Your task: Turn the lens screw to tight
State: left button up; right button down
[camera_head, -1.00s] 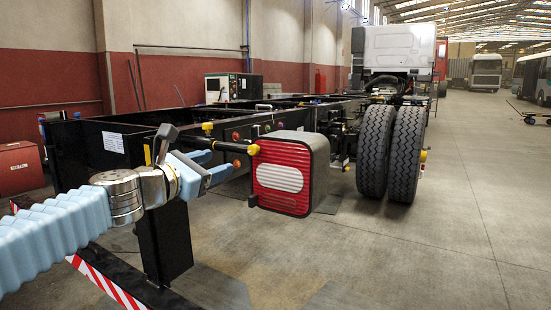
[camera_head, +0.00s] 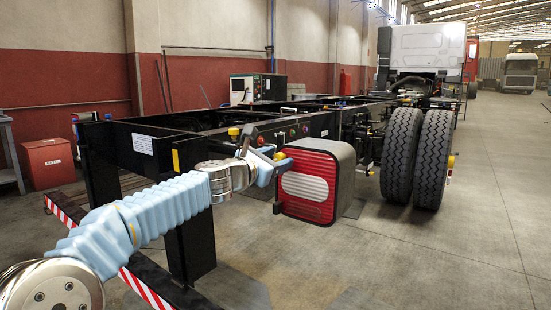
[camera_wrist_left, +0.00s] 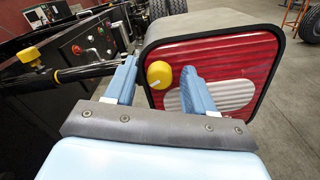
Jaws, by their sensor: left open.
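The tail light (camera_head: 309,186) has a red lens with a white oval, set in a dark housing at the rear of the truck chassis. It also fills the right of the left wrist view (camera_wrist_left: 240,58). A round yellow lens screw (camera_wrist_left: 159,74) sits at the lens's upper left; its tightness cannot be told. My left gripper (camera_head: 276,165) is open in front of the lens. In the left wrist view its two blue fingers (camera_wrist_left: 159,69) show on either side of the screw, with gaps at both sides. My right gripper is not in view.
A black bar (camera_wrist_left: 88,72) runs to the light from the left. Another yellow knob (camera_wrist_left: 29,55) and a panel with coloured buttons (camera_wrist_left: 92,45) lie to its left. The black chassis frame (camera_head: 150,143) stands behind my arm.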

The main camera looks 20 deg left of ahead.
pick_arm(q)
grip_shut()
jog(key=shift+m, duration=0.3)
jog(key=m+b, duration=0.2)
jog(key=m, duration=0.3)
jog(key=shift+f+m, duration=0.15)
jog(key=shift+m, duration=0.15)
jog(key=m+b, duration=0.1)
jog(key=m, duration=0.2)
jog(key=shift+m, duration=0.3)
jog(key=m+b, duration=0.2)
jog(key=m, duration=0.3)
jog(key=shift+f, duration=0.15)
jog(key=m+b, duration=0.2)
jog(key=m, duration=0.3)
jog(key=shift+m, duration=0.4)
